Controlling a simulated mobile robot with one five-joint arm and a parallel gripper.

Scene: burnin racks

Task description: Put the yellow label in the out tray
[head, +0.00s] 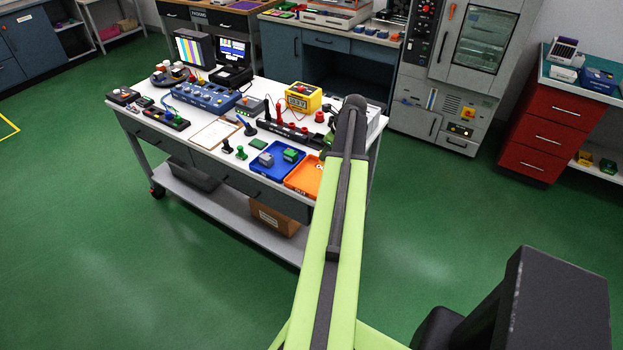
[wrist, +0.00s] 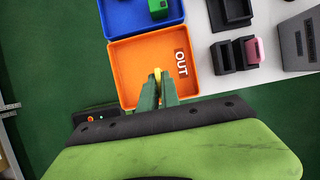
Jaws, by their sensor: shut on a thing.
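The out tray (wrist: 134,62) is a shallow orange tray with the word OUT in white on its right side in the wrist view. It also shows in the head view (head: 303,176), partly hidden by my arm. My gripper (wrist: 158,88) is shut on the small yellow label (wrist: 158,74), of which only a bit shows between the green fingertips. In the wrist view the fingertips and the label overlap the near part of the tray. I cannot tell their height above it. In the head view my arm hides the gripper and the label.
A blue tray (wrist: 126,20) with a green block (wrist: 158,8) adjoins the out tray. Black holders (wrist: 222,56), one with a pink piece (wrist: 252,50), and a grey box (wrist: 299,42) stand to the right. The white bench (head: 215,131) is crowded; green floor surrounds it.

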